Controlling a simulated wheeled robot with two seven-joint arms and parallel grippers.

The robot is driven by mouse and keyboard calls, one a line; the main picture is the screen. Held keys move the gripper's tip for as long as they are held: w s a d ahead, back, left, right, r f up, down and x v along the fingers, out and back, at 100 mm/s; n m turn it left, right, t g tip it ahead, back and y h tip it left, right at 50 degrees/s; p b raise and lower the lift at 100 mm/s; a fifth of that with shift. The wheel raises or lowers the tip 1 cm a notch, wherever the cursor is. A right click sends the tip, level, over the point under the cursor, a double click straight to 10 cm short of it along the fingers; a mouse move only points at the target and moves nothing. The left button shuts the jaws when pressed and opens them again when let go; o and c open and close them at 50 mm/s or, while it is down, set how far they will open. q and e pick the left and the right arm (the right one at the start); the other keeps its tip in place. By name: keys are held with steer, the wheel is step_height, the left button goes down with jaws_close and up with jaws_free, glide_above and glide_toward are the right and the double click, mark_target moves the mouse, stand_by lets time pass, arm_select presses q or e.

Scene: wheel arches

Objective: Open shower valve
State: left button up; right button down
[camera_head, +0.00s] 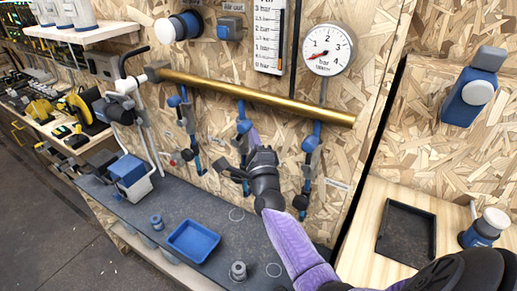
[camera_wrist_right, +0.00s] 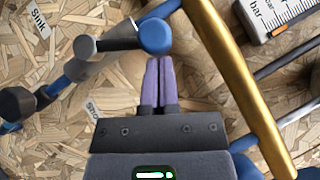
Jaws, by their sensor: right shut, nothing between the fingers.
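A blue valve with a round blue cap and a grey lever hangs below the brass pipe (camera_head: 250,95). In the right wrist view the cap (camera_wrist_right: 157,35) sits just past my fingertips, and the lever (camera_wrist_right: 90,46) reaches to the left. A label partly hidden by my gripper reads "Sho" (camera_wrist_right: 95,108). My right gripper (camera_wrist_right: 160,62) is shut and empty, its purple fingers together close to the cap; I cannot tell if they touch. In the head view my right gripper (camera_head: 253,137) partly hides this valve (camera_head: 243,124). My left gripper is not in view.
Similar blue branches hang to the left (camera_head: 182,110) and right (camera_head: 312,142). A pressure gauge (camera_head: 327,50) and a scale (camera_head: 269,35) are above the pipe. Below, a grey shelf carries a blue tray (camera_head: 193,241). A "Sink" label (camera_wrist_right: 38,18) is at the upper left.

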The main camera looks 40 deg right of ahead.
mark_target(242, 126)
steer(key=w+r+n+g+y+p, duration=0.1)
steer(key=p, duration=0.2)
steer(key=w+r+n+g+y+p, duration=0.1)
steer(key=n+p, duration=0.1)
steer(key=p, duration=0.1)
steer(key=shift+a+r+p, duration=0.3)
steer(key=shift+a+p, duration=0.05)
steer(key=shift+w+a+n, duration=0.15)
steer(key=shift+w+n, duration=0.05)
steer(key=shift+n, duration=0.1)
steer(key=shift+w+a, duration=0.1)
steer(key=shift+w, duration=0.15)
